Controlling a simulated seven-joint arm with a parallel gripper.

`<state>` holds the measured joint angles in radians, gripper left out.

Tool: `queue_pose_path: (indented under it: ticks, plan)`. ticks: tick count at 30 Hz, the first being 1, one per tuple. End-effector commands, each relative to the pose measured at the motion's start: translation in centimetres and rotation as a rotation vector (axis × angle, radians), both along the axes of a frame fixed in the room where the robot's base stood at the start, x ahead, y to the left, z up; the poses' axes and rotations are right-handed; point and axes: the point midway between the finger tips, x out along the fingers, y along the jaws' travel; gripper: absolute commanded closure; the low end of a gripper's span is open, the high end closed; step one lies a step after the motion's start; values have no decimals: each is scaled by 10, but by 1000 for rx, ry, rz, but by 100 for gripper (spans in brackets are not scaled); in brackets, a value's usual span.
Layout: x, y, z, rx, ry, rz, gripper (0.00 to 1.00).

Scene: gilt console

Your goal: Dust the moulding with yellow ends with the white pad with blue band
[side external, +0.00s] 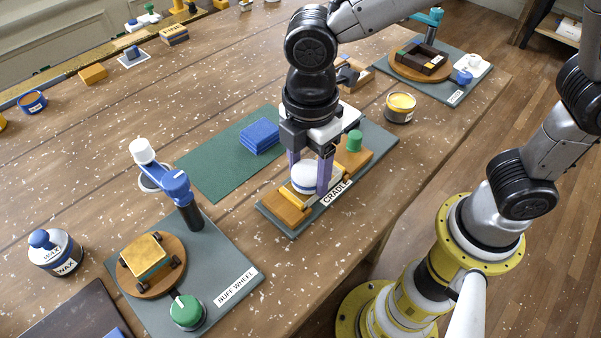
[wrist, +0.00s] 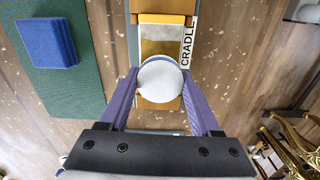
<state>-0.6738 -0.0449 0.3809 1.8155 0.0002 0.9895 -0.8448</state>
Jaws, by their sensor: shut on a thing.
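The white pad with blue band (side external: 305,178) is a round piece held between the purple fingers of my gripper (side external: 308,174). In the wrist view the pad (wrist: 160,82) shows its white round top, with a finger on each side. The moulding lies in the wooden cradle below; one yellow end (wrist: 162,19) and a greyish stretch next to it show ahead of the pad. A yellow end (side external: 293,201) also shows in the side view, just left of the pad. The rest of the moulding is hidden by the pad and gripper. I cannot tell whether the pad touches it.
The cradle's grey base (side external: 284,221) carries a green knob (side external: 354,140) at its far end. Stacked blue pads (side external: 260,135) lie on a green mat (side external: 205,172) to the left. A buff wheel station (side external: 235,262) stands front left. A yellow-topped tin (side external: 400,107) stands right.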

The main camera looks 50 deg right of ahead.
Motion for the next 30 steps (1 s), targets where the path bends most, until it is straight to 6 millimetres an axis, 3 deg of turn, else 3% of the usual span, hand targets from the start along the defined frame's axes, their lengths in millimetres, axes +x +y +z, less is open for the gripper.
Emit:
queue_pose_path:
  ticks: [18,30]
  plan:
    - [0,-58,-1,-2,2,-2,96]
    - [0,-17,-1,-2,2,4,96]
